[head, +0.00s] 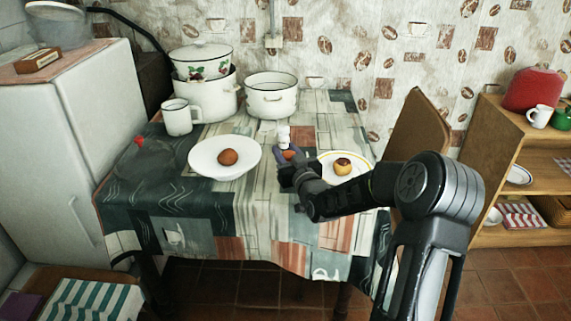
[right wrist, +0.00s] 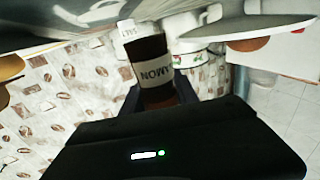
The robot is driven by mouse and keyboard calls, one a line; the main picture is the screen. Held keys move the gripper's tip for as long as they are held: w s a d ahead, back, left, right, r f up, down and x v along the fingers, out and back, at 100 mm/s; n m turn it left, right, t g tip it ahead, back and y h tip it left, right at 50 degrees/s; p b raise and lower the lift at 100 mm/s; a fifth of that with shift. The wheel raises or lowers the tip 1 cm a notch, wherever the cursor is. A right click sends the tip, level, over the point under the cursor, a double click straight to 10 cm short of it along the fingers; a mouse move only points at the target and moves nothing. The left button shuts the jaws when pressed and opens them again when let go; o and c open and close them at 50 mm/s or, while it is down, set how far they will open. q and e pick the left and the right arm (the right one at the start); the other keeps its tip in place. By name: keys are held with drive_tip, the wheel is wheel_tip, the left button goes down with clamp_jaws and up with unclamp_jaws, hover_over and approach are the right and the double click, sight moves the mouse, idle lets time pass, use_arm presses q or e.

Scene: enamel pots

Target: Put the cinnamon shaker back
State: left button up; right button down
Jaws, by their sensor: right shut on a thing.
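The cinnamon shaker (right wrist: 160,75), brown with a white label reading "AMON", is between the fingers of my right gripper (head: 289,160), which is shut on it. In the head view only a small brown part of the shaker (head: 289,154) shows between the fingers. It is over the table between the two plates; I cannot tell whether its base touches the cloth. My left gripper is not in view.
On the table (head: 200,222), a white plate (head: 205,165) with a round brown item is left of my gripper, and a yellow-rimmed plate (head: 329,157) is right. A mug (head: 177,118) and enamel pots (head: 271,98) stand behind. A chair (head: 420,125) and shelf (head: 520,130) are right.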

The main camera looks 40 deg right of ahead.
drive_tip(key=shift+f, duration=1.85)
drive_tip(key=c, duration=0.9)
unclamp_jaws()
drive_tip(key=shift+s, duration=0.1)
drive_tip(key=v, duration=1.2)
drive_tip(key=shift+b, duration=0.3)
